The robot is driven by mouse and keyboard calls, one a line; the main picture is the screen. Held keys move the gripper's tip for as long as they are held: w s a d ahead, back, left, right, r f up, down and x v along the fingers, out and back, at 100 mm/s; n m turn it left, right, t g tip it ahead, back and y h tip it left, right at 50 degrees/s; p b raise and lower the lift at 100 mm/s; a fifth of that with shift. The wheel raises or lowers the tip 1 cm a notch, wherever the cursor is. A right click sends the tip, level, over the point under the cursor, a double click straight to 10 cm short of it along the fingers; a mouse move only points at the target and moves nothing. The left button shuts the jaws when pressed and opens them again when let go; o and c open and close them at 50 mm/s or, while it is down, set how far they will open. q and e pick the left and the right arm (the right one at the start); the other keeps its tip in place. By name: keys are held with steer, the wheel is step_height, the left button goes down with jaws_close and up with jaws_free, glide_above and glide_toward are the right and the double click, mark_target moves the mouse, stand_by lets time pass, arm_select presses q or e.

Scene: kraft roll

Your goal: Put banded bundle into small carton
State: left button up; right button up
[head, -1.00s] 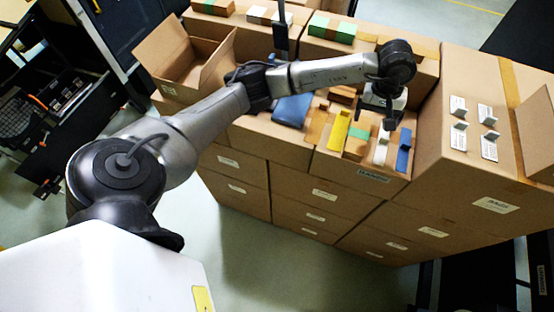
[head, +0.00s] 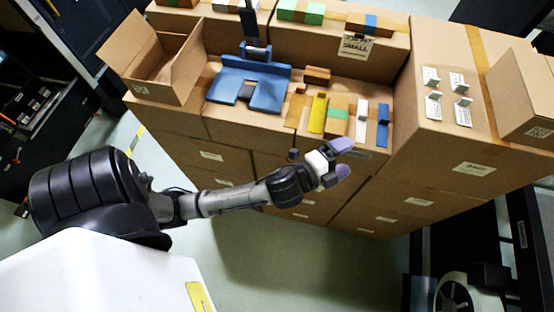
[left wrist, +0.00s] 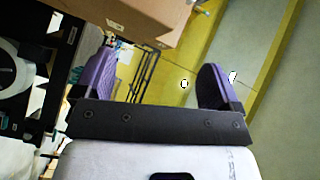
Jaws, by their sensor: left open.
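My left gripper (head: 346,158) is in front of the near edge of the box tops, pointing right, with its purple fingers apart. In the left wrist view it (left wrist: 160,88) has nothing between its fingers. A brown block with a green band (head: 338,114), probably the banded bundle, lies beyond it among other blocks on a box top. Other banded blocks lie at the back, one with a blue band (head: 370,22). An open carton (head: 165,88) stands at the left and another (head: 528,95) at the right; I cannot tell which is the small one. My right gripper is out of view.
A yellow strip (head: 318,113), a white strip (head: 361,122) and a blue strip (head: 383,126) lie around the green-banded block. A blue fixture (head: 270,72) stands to their left. A "SMALL" label (head: 355,45) is at the back. Several white brackets (head: 434,105) stand at the right.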

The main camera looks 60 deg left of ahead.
arm_select(q)
steer(key=s+a+f+n+g+y, duration=0.1)
steer(key=s+a+f+n+g, duration=0.1)
steer(key=s+f+n+g, duration=0.6)
steer(key=s+f+n, duration=0.1)
steer(key=s+f, duration=0.2)
steer(key=s, duration=0.1)
steer(key=shift+s+y, duration=0.3)
steer(key=shift+s, duration=0.05)
steer(key=shift+o, duration=0.4)
steer(key=s+f+n+g, duration=0.1)
steer(key=s+g, duration=0.2)
steer(key=s, duration=0.2)
steer(key=s+d+f+n+g+h, duration=0.1)
steer(key=s+f+n+g, duration=0.1)
steer(key=s, duration=0.4)
steer(key=shift+f+g, duration=0.25)
steer(key=shift+g, duration=0.25)
